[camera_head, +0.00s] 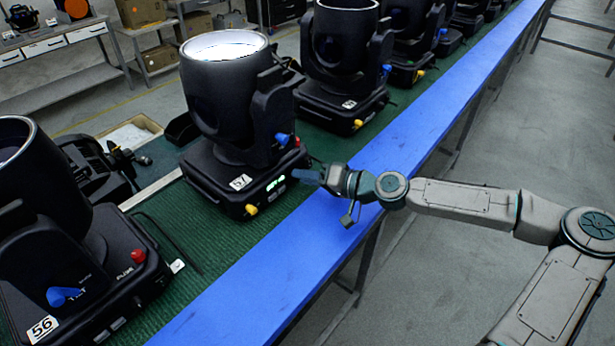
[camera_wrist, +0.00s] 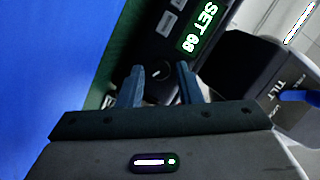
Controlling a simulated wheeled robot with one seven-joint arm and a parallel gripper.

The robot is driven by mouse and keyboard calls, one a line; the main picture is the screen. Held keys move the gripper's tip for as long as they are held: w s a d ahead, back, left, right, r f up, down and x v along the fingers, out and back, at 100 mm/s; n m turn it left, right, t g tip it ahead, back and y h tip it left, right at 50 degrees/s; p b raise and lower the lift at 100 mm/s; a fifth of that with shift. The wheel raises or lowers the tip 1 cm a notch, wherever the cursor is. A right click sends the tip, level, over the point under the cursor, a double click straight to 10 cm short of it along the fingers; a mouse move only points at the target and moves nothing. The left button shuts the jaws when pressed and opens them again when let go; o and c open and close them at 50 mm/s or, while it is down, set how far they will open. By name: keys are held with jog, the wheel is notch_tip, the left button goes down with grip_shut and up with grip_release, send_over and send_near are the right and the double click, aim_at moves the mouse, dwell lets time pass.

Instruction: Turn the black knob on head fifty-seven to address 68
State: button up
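Head fifty-seven (camera_head: 222,100), a black moving-head light with a "57" label (camera_head: 240,182), stands on the green belt. The black knob (camera_wrist: 158,71), with a white pointer mark, lies between the fingertips of my gripper (camera_wrist: 160,70) in the wrist view. My gripper (camera_head: 306,176) is at the front panel in the head view, hiding the knob there. Its fingers are apart; I see no clear contact with the knob.
Head fifty-six (camera_head: 42,327) stands at the near left, and more heads (camera_head: 345,60) line the belt behind. A blue rail (camera_head: 275,255) runs along the belt's front. A blue lever by a "TILT" label (camera_wrist: 298,97) is right of the panel.

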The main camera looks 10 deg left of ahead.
grip_shut()
jog(key=shift+w+f+m+b, duration=0.1)
jog(key=shift+m+b, duration=0.25)
jog(key=shift+m, duration=0.25)
jog(key=shift+o, duration=1.8)
grip_release()
jog(key=shift+d, duration=0.15)
jog(key=b+v, duration=0.2)
jog(key=v, duration=1.1)
jog(key=shift+d, duration=0.4)
